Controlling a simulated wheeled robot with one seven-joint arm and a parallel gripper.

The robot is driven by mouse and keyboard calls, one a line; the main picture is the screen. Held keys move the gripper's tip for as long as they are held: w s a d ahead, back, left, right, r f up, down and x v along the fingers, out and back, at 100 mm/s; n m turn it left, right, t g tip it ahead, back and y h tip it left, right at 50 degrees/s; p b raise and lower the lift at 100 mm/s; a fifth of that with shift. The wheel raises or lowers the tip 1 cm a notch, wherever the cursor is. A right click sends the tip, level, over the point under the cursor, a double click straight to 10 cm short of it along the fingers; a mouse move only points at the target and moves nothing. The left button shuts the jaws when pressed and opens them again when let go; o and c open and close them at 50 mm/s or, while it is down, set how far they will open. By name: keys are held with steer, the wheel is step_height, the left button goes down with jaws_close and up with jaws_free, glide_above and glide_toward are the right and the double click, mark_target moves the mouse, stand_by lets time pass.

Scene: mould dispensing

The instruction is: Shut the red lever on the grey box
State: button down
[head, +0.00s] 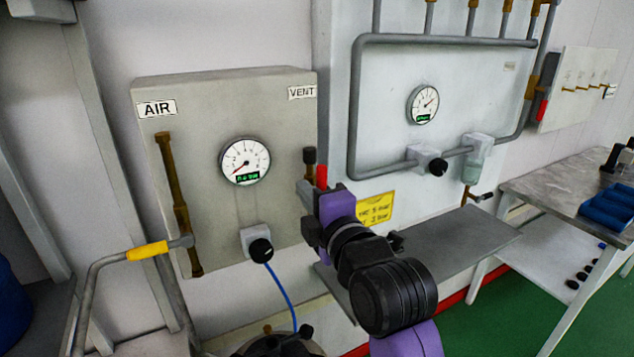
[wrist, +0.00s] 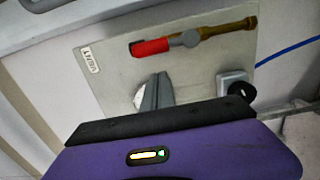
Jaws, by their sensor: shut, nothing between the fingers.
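The grey box (head: 210,110) hangs on the wall at the left of the head view, with AIR and VENT labels. Its red lever (head: 321,177) shows as a small red piece below the VENT label, mostly hidden behind my gripper (head: 307,192). In the wrist view the red lever (wrist: 152,48) lies roughly in line with its brass pipe (wrist: 230,27), joined at a grey hub. My gripper (wrist: 158,80) is shut and empty in front of the box face, beside the lever; a gap shows between them in that view. I cannot tell its distance from the box.
A yellow-handled lever (head: 147,250) juts from the left pipe of the box. The gauge (head: 245,161), black knob (head: 260,249) and blue hose (head: 281,290) are left of my gripper. A pale panel (head: 390,130) with piping and a grey shelf (head: 470,240) are to the right.

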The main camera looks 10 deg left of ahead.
mark_target(323, 179)
steer(key=shift+w+d, duration=0.75)
steer(key=shift+w, duration=0.05)
steer(key=shift+w+d+r+m, duration=0.15)
steer(key=shift+d+m, duration=0.2)
steer(key=shift+m, duration=0.25)
steer(key=shift+w+d+r+m, duration=0.1)
steer(key=shift+w+d+m, duration=0.2)
steer(key=shift+m, duration=0.4)
steer(key=shift+w+d+r+m, duration=0.15)
steer(key=shift+d+m, duration=0.2)
steer(key=shift+m, duration=0.35)
steer(key=w+d+f+m+g+b, duration=0.1)
steer(key=w+d+f+m+b, duration=0.2)
steer(key=m, duration=0.9)
steer(key=shift+w+d+f+m+y, duration=0.25)
steer(key=shift+d+f, duration=0.2)
steer(key=shift+d, duration=0.5)
steer(key=shift+f, duration=0.15)
